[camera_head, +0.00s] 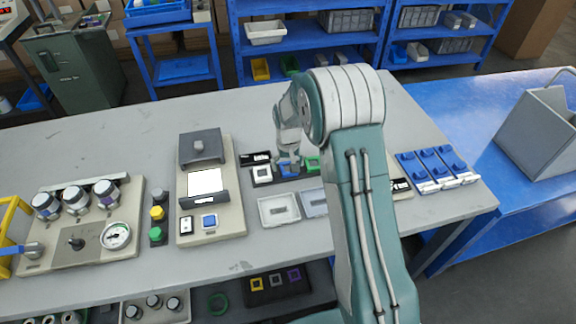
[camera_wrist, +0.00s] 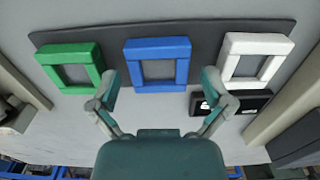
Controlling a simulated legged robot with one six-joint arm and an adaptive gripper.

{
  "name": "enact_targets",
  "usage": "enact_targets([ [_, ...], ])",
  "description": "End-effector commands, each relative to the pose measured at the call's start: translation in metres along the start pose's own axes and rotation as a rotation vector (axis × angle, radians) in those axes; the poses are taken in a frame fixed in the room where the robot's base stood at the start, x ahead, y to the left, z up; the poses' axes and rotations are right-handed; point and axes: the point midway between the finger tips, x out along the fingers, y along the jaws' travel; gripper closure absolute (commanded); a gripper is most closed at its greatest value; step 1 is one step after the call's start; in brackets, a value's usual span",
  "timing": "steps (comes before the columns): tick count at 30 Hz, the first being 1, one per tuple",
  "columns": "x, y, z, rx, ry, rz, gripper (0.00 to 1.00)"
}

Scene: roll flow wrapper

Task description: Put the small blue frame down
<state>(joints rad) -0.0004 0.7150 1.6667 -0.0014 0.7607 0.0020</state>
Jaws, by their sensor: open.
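The small blue frame (camera_wrist: 157,43) lies flat on a dark board (camera_wrist: 111,50), between a green frame (camera_wrist: 72,65) and a white frame (camera_wrist: 255,45) in the wrist view. My gripper (camera_wrist: 159,78) is open, its fingertips spread to either side of the blue frame's near edge with gaps visible. In the head view my gripper (camera_head: 289,160) is low over the board and partly covers the blue frame (camera_head: 289,171). The white frame (camera_head: 262,174) is left of it and the green frame (camera_head: 313,162) is right, partly hidden by my arm.
A black label block (camera_head: 256,158) stands close behind the white frame. Shallow grey trays (camera_head: 279,209) lie in front of the board.

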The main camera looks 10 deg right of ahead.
Motion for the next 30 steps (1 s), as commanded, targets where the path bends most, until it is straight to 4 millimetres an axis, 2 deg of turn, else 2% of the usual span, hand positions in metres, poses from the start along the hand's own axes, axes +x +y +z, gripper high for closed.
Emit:
enact_targets([
  [15, -0.097, 0.000, -0.001, 0.000, 0.004, 0.000, 0.00],
  [18, -0.110, 0.000, -0.001, 0.000, 0.004, 0.000, 0.00],
  [23, -0.120, 0.000, 0.001, 0.000, 0.004, 0.000, 0.00],
  [26, -0.134, 0.000, 0.008, 0.000, 0.019, 0.000, 0.00],
  [30, -0.165, 0.000, 0.029, 0.000, 0.062, 0.000, 0.00],
])
